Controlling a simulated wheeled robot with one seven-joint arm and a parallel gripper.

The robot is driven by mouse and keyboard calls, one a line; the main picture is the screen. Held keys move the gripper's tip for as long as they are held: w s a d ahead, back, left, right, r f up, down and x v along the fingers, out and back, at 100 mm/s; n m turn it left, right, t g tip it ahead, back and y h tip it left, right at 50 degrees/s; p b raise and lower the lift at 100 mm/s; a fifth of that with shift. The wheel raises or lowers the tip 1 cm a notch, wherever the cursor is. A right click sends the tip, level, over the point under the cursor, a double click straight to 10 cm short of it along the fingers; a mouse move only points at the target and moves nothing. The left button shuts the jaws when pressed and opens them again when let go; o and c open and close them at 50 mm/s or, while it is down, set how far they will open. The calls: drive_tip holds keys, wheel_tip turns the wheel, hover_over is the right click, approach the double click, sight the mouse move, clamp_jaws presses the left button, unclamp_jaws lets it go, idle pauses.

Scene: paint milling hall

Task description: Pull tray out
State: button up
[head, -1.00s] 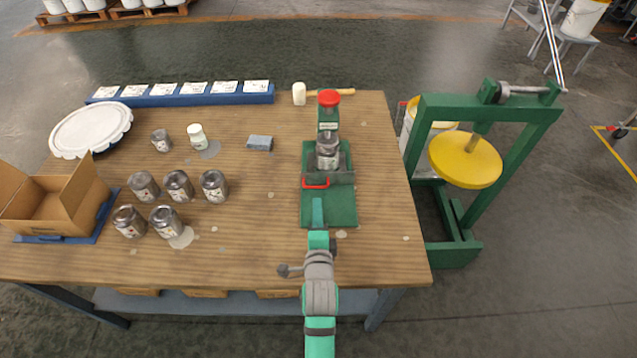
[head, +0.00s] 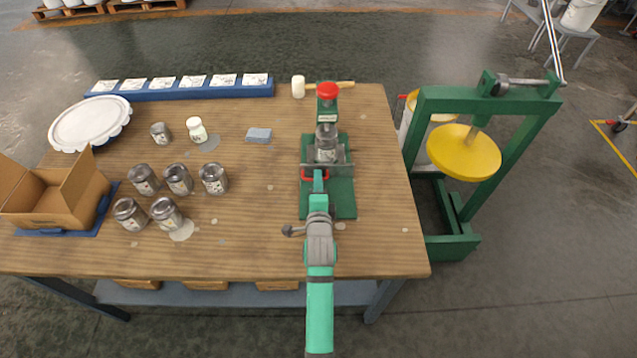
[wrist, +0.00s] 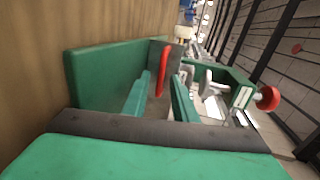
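The grey tray (head: 343,170) sits in the green press (head: 343,204) on the table, with a metal jar (head: 326,148) standing on it. Its red handle (head: 307,177) is on the front face, partly covered by my gripper (head: 319,174) in the head view. In the wrist view, my gripper (wrist: 162,78) has its two green fingers apart. The red handle (wrist: 164,66) stands upright in the picture between them, close to the tips. No contact between fingers and handle is visible.
The press has a red knob (head: 327,90) on top. Several jars (head: 178,180) and an open cardboard box (head: 55,198) are at the left. The table in front of the press is mostly clear.

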clamp_jaws()
idle(1.3)
